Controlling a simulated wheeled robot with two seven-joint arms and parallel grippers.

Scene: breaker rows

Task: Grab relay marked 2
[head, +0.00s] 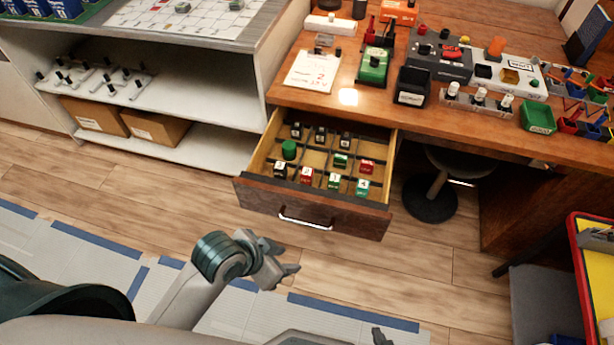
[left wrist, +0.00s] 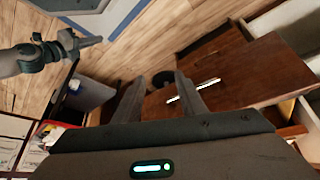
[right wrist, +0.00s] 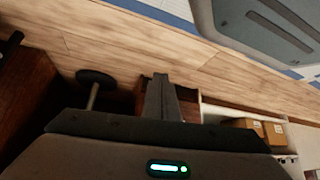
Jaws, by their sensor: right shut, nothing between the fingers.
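The open drawer (head: 315,215) in the head view holds several small relays in divided compartments. Its front row has a dark relay (head: 280,171), a red one (head: 306,175), a green one (head: 334,182) and a teal one (head: 362,188), each with a white label. The numbers are too small to read surely, so I cannot tell which is marked 2. My left gripper (head: 284,262) is open and empty, apart from the drawer, in front of and below it. In the left wrist view its fingers (left wrist: 160,92) are spread. My right gripper (right wrist: 163,97) is shut and empty.
A stool (head: 431,200) stands right of the drawer, a white shelf (head: 190,102) left. Floor before the drawer is clear.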

